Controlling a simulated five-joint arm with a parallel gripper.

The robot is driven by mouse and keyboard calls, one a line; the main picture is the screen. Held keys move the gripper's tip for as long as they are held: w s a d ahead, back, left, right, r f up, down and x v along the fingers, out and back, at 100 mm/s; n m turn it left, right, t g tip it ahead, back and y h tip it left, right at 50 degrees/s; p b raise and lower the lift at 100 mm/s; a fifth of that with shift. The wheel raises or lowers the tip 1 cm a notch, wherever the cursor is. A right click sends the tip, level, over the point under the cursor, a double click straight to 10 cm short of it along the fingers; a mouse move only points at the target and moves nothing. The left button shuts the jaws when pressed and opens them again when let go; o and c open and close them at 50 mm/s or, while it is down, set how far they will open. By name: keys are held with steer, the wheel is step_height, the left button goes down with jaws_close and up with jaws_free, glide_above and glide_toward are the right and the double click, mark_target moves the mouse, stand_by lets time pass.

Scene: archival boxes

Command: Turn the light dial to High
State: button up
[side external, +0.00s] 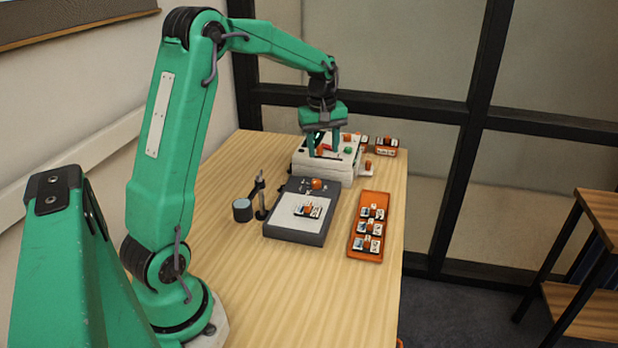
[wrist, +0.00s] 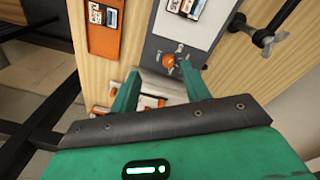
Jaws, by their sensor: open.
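An orange knob (side external: 317,184), which looks like the light dial, sits at the far edge of a dark grey box with a white panel (side external: 284,220). It also shows in the wrist view (wrist: 168,61), with a small metal part beside it. Its High mark and pointer cannot be read. My gripper (side external: 323,150) is open and points down over a white device behind the grey box. In the wrist view its fingertips (wrist: 159,72) are apart, with the knob showing beyond and between them. I see no contact with the knob.
The white device (side external: 318,172) carries orange, red and green parts. A small labelled item (side external: 308,210) lies on the panel. An orange tray (side external: 375,196) with several similar items is at right. A post (side external: 261,195) and a grey-blue cylinder (side external: 242,210) stand at left. The near table is clear.

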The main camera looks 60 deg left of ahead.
mark_target(316, 181)
steer(key=a+f+n, duration=0.1)
steer(key=a+f, duration=0.1)
steer(key=w+a+f+n, duration=0.1)
steer(key=a+f, duration=0.1)
steer(key=a+f+n+g, duration=0.1)
steer(key=shift+w+a+f, duration=0.35)
steer(key=shift+a+f, duration=0.05)
steer(key=shift+f, duration=0.1)
steer(key=shift+f, duration=3.8)
steer(key=c, duration=1)
